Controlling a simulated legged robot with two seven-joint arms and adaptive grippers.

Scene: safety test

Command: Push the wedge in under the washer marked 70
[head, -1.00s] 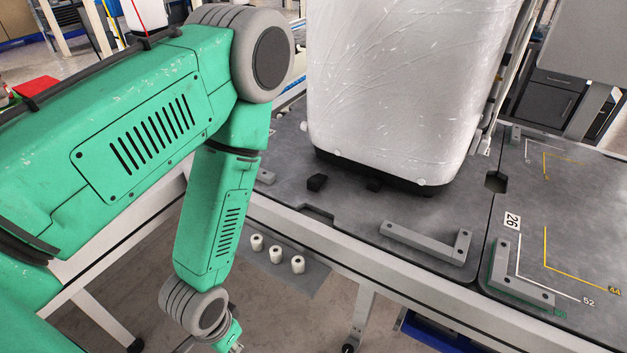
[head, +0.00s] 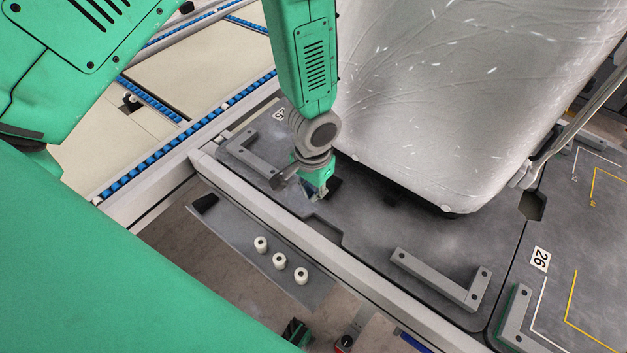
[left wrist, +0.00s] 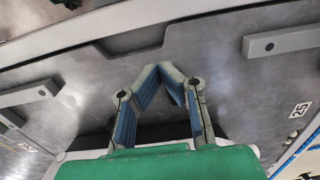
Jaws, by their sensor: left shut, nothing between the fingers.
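The washer (head: 440,90) is a tall white machine wrapped in clear film, standing on a dark base on the grey deck; no 70 mark is readable on it. A small black block (head: 335,186), likely the wedge, lies at the washer's near left bottom edge, partly hidden by my left gripper. Another dark piece (head: 393,200) shows at the base further right. My left gripper (head: 321,195) points down beside the first block, close to the deck; I cannot tell whether it touches. In the left wrist view its fingers (left wrist: 172,70) meet at the tips, empty. My right gripper is not in view.
Grey L-shaped brackets (head: 440,280) stand on the deck, one close to my left gripper (head: 250,155). A lower shelf (head: 235,240) holds white rollers (head: 279,260) and a black wedge-shaped piece (head: 205,203). The deck between the right bracket and washer is clear.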

